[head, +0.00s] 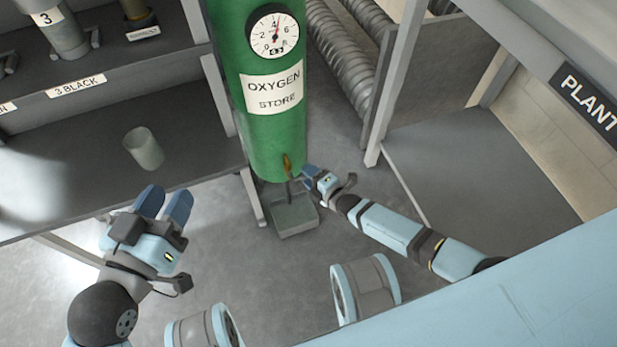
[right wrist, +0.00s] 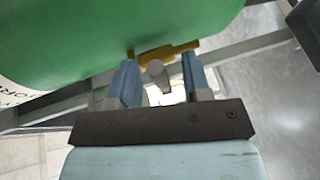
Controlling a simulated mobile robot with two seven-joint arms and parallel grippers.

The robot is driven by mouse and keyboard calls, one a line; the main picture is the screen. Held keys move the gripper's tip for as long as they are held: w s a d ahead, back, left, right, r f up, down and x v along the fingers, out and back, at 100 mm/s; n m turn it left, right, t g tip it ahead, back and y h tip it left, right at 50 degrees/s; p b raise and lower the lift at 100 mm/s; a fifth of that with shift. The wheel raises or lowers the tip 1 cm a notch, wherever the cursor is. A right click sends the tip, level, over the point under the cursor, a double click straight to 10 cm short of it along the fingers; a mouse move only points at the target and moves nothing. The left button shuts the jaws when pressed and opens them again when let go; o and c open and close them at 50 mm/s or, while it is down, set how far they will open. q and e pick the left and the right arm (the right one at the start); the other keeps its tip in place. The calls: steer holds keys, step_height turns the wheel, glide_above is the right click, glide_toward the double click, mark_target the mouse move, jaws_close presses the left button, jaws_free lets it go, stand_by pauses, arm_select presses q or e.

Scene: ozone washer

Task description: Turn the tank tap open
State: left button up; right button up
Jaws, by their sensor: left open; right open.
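The green oxygen tank (head: 262,130) stands upright at the centre of the head view, with a round gauge (head: 274,32) and an "OXYGEN STORE" label. Its brass tap (head: 287,163) is low on the front. In the right wrist view the brass tap (right wrist: 170,50) runs across just beyond my fingertips, with a grey handle (right wrist: 156,70) below it. My right gripper (head: 308,173) is open beside the tap, its fingers on either side of the grey handle; I cannot tell whether they touch it. My left gripper (head: 168,194) is open and empty, left of the tank.
A grey box (head: 293,216) sits on the floor under the tap. A pale cup (head: 143,148) stands on the dark shelf at left. Ribbed hoses (head: 345,65) run behind the tank to the right. A grey panel (head: 470,165) lies right of my right arm.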

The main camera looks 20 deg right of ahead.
steer(key=shift+w+a, duration=0.15)
steer(key=shift+w, duration=0.15)
jaws_close()
steer(key=shift+f, duration=0.15)
